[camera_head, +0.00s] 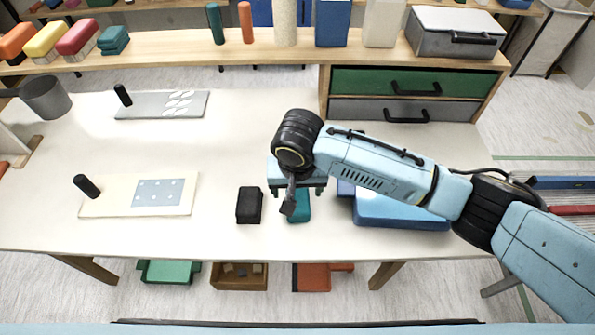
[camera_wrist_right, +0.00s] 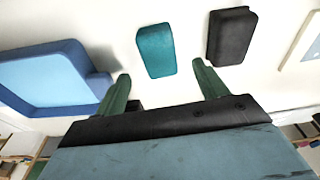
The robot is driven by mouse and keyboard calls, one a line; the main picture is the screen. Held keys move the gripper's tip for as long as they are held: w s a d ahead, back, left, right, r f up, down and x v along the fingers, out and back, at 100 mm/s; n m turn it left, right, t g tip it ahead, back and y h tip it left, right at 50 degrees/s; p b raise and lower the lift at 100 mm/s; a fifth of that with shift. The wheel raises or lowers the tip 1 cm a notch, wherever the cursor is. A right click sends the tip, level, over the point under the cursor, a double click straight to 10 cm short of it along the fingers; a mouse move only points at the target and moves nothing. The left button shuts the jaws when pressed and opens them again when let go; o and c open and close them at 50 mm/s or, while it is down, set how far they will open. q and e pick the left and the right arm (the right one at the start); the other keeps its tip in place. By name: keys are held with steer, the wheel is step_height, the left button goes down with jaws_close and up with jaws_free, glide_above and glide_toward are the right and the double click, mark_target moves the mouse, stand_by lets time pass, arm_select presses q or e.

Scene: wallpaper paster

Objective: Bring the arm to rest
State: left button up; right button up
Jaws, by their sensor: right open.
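My right arm comes in from the right in the head view and reaches over the table (camera_head: 230,140). My right gripper (camera_head: 297,192) points down above a teal block (camera_head: 302,210), partly hidden by it. In the right wrist view the green fingers of the gripper (camera_wrist_right: 163,76) are spread apart with nothing held between them. The teal block (camera_wrist_right: 156,50) lies on the table just beyond the fingertips. My left gripper is not in view.
A black block (camera_head: 249,205) lies left of the teal one. A blue tray (camera_head: 400,212) is to the right, partly under my arm. Two flat boards with black handles, a white one (camera_head: 105,205) and a grey one (camera_head: 140,108), lie left. Drawers (camera_head: 375,82) stand behind.

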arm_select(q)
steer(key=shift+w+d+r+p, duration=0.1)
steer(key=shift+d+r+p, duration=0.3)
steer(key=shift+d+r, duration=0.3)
arm_select(e)
steer(key=r, duration=0.5)
steer(key=shift+s+r, duration=0.35)
steer(key=shift+s, duration=0.05)
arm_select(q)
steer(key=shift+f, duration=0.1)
